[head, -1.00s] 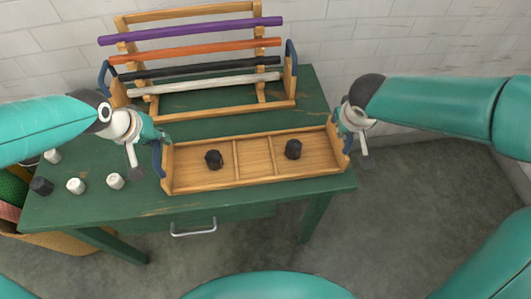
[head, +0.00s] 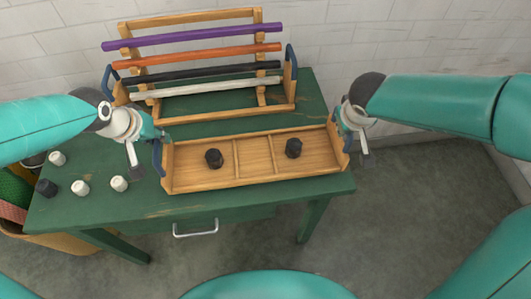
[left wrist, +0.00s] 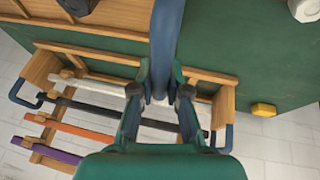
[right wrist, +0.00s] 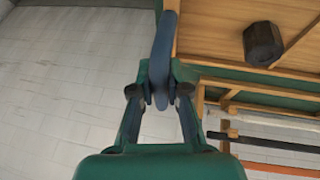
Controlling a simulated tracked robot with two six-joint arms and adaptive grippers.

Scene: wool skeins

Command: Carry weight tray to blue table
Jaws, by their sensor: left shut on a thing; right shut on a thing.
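The weight tray (head: 253,177) is a long wooden tray with three compartments and a blue handle at each end. One black weight (head: 214,158) sits in its left compartment and another (head: 293,148) in its right one; the narrow middle one is empty. My left gripper (head: 158,140) is shut on the left handle, which also shows in the left wrist view (left wrist: 166,38). My right gripper (head: 346,132) is shut on the right handle, seen in the right wrist view (right wrist: 164,48). The tray looks level over the green table's front part; I cannot tell any gap beneath. No blue table shows.
The green table (head: 110,211) has a drawer with a metal handle. A wooden rack (head: 200,117) with purple, orange, black and white bars stands behind the tray. Several small white and dark weights (head: 80,188) lie at left. Bare floor (head: 420,220) is at right.

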